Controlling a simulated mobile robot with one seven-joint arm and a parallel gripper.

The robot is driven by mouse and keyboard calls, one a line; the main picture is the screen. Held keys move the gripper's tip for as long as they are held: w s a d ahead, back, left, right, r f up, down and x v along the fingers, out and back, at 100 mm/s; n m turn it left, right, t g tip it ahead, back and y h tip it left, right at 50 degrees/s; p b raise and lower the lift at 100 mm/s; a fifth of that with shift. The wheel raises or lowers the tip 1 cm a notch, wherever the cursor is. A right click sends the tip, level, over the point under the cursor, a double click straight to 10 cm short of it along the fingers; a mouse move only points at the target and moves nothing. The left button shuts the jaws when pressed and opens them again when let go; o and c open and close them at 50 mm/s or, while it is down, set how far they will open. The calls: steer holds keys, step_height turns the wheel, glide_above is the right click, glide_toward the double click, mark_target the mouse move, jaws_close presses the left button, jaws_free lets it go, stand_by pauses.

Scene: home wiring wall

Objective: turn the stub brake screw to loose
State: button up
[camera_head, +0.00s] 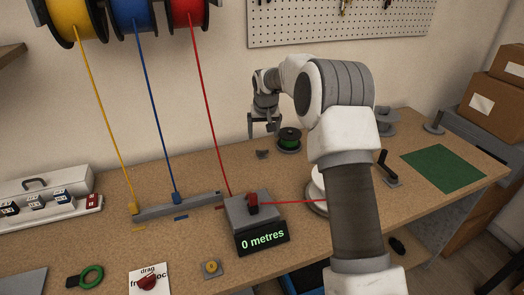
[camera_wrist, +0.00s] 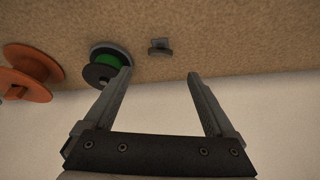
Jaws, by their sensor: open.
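A small grey knob-like piece (camera_head: 262,153) stands on the bench just left of the black spool of green wire (camera_head: 289,138); it looks like the stub brake screw, though no label shows. In the wrist view the same piece (camera_wrist: 160,47) has a flat head on a short grey base, and the green-wire spool (camera_wrist: 106,66) is to its left. My gripper (camera_head: 264,126) is open and empty, pointing down above the grey piece. In the wrist view my fingertips (camera_wrist: 159,75) are spread to either side of its line, apart from it. The left finger overlaps the spool's edge.
A dark-orange spool (camera_wrist: 30,75) stands beyond the green one. A metre counter (camera_head: 262,237) reads 0 metres, with a red wire running through it. A red knob (camera_head: 148,283) sits on a drag card. A black crank (camera_head: 387,168) and green mat (camera_head: 443,167) lie right.

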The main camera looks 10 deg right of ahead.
mark_target(262, 150)
steer(key=b+x, duration=0.1)
steer(key=x, duration=0.9)
steer(key=c, duration=1.4)
